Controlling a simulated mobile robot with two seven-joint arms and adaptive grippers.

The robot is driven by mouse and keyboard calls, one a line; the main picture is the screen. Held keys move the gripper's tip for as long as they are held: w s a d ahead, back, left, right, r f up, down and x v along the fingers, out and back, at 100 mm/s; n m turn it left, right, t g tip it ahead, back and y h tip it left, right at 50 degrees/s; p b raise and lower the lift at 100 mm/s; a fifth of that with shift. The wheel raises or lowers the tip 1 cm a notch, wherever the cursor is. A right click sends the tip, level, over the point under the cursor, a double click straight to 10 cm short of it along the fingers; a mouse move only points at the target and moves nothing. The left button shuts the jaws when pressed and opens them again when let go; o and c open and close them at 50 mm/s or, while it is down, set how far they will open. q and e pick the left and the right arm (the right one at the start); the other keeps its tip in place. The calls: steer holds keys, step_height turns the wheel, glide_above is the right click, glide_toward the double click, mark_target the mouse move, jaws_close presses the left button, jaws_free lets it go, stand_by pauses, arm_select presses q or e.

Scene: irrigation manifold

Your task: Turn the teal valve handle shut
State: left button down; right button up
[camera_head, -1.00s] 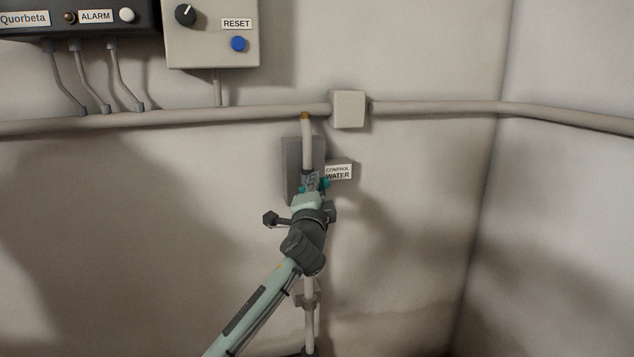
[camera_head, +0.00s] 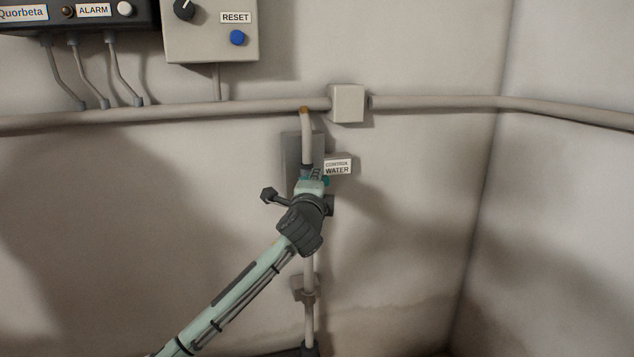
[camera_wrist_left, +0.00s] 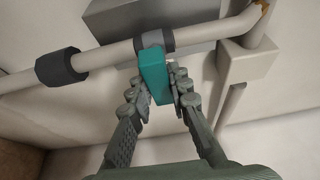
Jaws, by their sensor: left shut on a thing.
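The teal valve handle (camera_wrist_left: 154,75) shows in the left wrist view, running from the dark collar on the pipe (camera_wrist_left: 103,58) down between my fingers. My left gripper (camera_wrist_left: 163,90) is shut on the handle's free end, with one finger on each side. In the head view the handle is mostly hidden behind my left gripper (camera_head: 315,178), and only a bit of teal (camera_head: 326,181) shows beside it. The vertical pipe (camera_head: 308,145) passes behind the gripper. My right gripper is not in view.
A grey plate (camera_head: 290,150) is behind the valve, and a CONTROL WATER label (camera_head: 338,167) is to its right. A horizontal pipe (camera_head: 440,103) with a junction box (camera_head: 347,103) runs above. Control boxes (camera_head: 210,45) hang at the upper left. The wall on both sides of the arm is bare.

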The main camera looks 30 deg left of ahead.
arm_select(q)
steer(key=shift+f, duration=0.1)
steer(key=c, duration=1.4)
jaws_free()
steer(key=v, duration=1.2)
